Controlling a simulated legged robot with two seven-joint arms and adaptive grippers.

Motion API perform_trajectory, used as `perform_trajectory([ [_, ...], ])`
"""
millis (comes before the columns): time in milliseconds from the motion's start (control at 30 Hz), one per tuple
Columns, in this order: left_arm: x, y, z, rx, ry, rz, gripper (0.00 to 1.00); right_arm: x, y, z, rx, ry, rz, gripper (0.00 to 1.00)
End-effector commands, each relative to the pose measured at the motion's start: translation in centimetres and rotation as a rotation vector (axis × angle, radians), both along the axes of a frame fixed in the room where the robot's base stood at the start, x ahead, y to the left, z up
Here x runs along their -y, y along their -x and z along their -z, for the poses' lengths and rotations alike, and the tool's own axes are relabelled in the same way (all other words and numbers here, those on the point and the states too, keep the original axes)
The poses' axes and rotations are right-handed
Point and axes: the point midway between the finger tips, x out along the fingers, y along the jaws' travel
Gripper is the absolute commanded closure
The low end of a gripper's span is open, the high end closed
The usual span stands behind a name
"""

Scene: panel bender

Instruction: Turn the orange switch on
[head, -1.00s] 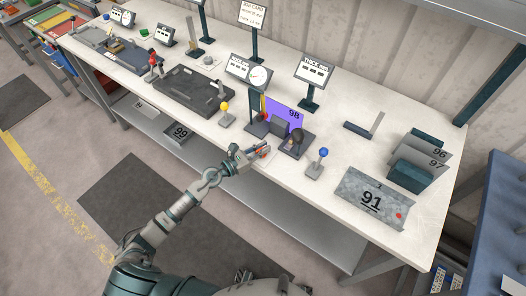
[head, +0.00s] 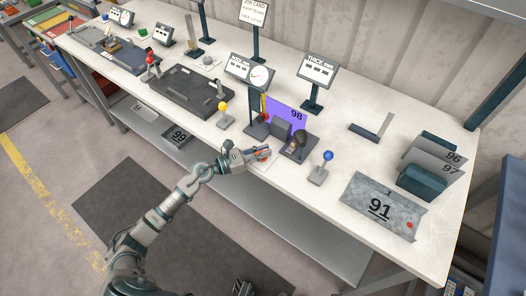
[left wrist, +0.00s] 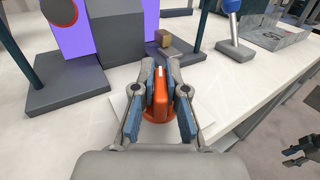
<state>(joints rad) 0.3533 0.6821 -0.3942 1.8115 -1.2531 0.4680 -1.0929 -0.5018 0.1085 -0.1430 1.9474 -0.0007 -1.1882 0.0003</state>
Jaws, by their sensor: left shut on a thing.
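The orange switch (left wrist: 159,97) stands upright on a round orange base at the front edge of the bench, in the left wrist view. My left gripper (left wrist: 160,88) has its blue-padded fingers on both sides of the switch lever and is shut on it. In the head view my left gripper (head: 262,153) reaches in over the bench's front edge and hides most of the switch. At the right edge of the left wrist view, part of another gripper (left wrist: 300,152) shows, likely my right one; its jaw state is unclear.
Behind the switch stand a purple panel marked 98 (head: 285,108) and dark fixture blocks. A yellow-knobbed lever (head: 224,108) is to the left, a blue-knobbed lever (head: 327,157) to the right.

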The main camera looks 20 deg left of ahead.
Motion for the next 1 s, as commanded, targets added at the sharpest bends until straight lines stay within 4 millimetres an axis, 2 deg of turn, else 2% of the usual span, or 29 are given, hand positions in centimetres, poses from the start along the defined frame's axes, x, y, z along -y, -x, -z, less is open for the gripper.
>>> perform_trajectory([
  [200,-0.1,-0.1,-0.1,0.001,0.0,-0.003,1.0,0.0,-0.1,0.0,0.0,0.0,0.0,0.65],
  [233,-0.1,-0.1,-0.1,0.001,0.0,-0.003,0.81,0.0,-0.1,0.0,0.0,0.0,0.0,0.65],
  [300,-0.1,-0.1,-0.1,0.001,0.0,-0.003,0.63,0.0,-0.1,0.0,0.0,0.0,0.0,0.65],
  [667,-0.3,0.2,0.0,0.0,0.0,-0.002,0.62,0.0,0.1,0.1,-0.001,0.0,0.0,0.65],
  [833,-2.2,1.8,0.1,-0.003,-0.002,-0.002,0.62,0.0,0.0,0.0,0.0,0.0,0.0,0.65],
  [1000,-5.4,4.2,0.2,-0.004,0.0,-0.004,0.62,0.0,0.0,0.0,0.0,0.0,0.0,0.65],
])
